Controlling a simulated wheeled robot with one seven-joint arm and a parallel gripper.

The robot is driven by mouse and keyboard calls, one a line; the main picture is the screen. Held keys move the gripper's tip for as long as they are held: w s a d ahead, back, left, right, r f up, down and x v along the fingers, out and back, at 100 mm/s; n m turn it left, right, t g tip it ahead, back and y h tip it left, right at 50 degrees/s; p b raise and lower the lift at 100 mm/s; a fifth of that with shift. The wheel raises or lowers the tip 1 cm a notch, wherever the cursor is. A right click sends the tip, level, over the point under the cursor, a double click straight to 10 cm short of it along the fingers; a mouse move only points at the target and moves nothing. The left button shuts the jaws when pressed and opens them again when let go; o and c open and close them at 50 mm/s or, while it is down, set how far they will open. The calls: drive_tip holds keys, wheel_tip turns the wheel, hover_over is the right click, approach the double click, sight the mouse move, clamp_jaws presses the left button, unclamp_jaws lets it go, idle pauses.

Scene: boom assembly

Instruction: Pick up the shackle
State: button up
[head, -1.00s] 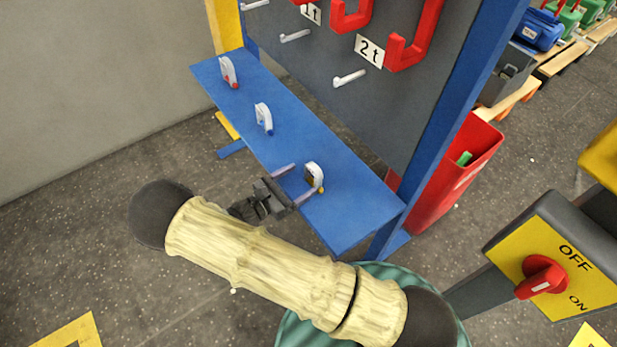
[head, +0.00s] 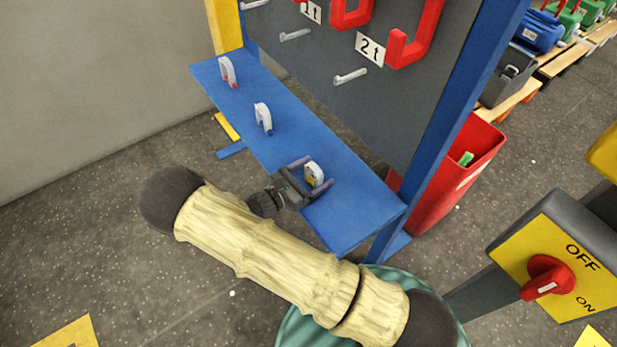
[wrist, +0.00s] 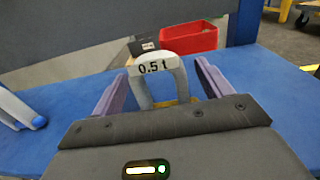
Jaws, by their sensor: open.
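Three shackles stand in a row on a blue shelf (head: 350,221). The nearest, a white-grey shackle with a yellow pin (head: 315,174), also shows in the wrist view marked "0.5 t" (wrist: 157,70). My gripper (head: 314,172) is open, with one finger on each side of this shackle. In the wrist view my gripper (wrist: 159,88) has its purple fingers apart from the bow, with a gap on both sides. The shackle's lower part is partly hidden by my gripper body. A blue-pinned shackle (head: 263,118) and a red-pinned shackle (head: 228,72) stand farther along the shelf.
A grey board (head: 340,110) with pegs and red hooks (head: 405,50) rises behind the shelf. A blue post (head: 450,120) stands at its right end, beside a red bin (head: 455,180). A yellow switch box (head: 560,260) is at right.

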drive_tip(key=shift+c, duration=0.2)
drive_tip(key=c, duration=1.3)
wheel_tip(320, 180, up, 10)
drive_tip(key=p, duration=0.3)
